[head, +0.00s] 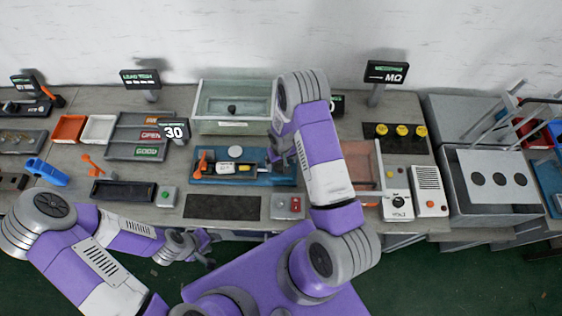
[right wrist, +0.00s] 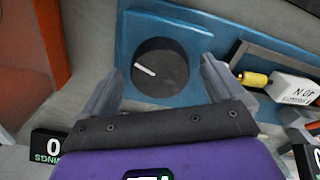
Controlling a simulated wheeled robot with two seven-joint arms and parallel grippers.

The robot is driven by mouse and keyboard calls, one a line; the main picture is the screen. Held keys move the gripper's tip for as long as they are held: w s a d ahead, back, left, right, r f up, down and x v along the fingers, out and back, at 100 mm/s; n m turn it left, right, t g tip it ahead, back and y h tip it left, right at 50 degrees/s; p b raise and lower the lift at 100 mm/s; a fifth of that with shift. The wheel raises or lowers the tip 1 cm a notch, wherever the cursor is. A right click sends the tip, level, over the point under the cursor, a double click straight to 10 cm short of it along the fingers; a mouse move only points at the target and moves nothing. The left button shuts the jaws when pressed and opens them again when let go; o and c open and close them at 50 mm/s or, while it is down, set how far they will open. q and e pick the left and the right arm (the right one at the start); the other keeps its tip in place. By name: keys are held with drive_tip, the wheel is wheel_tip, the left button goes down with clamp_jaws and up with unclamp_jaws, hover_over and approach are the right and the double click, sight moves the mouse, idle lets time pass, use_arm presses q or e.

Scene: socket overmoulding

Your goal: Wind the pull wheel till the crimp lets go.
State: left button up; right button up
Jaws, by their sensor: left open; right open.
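The pull wheel (right wrist: 160,70) is a dark round knob with a white mark, set on a blue base (right wrist: 125,45) in the right wrist view. My right gripper (right wrist: 160,78) is open, with one finger on each side of the wheel; I cannot tell if they touch it. In the head view the blue pull rig (head: 262,181) lies mid-bench and my right gripper (head: 281,150) hides its wheel. A yellow crimp-like piece (right wrist: 252,79) sits beside a white block marked 40 N (right wrist: 292,88). My left gripper (head: 207,245) is open and empty, in front of the bench.
A clear bin (head: 232,127) stands behind the rig. A black mat (head: 221,207) and a red-switch box (head: 287,207) lie in front. An orange tray (head: 372,178), meter (head: 397,206) and grey box (head: 490,215) are to the right. Sorting trays (head: 136,151) are left.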

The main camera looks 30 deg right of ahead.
drive_tip(key=shift+f, duration=0.3)
drive_tip(key=c, duration=1)
drive_tip(key=shift+c, duration=0.2)
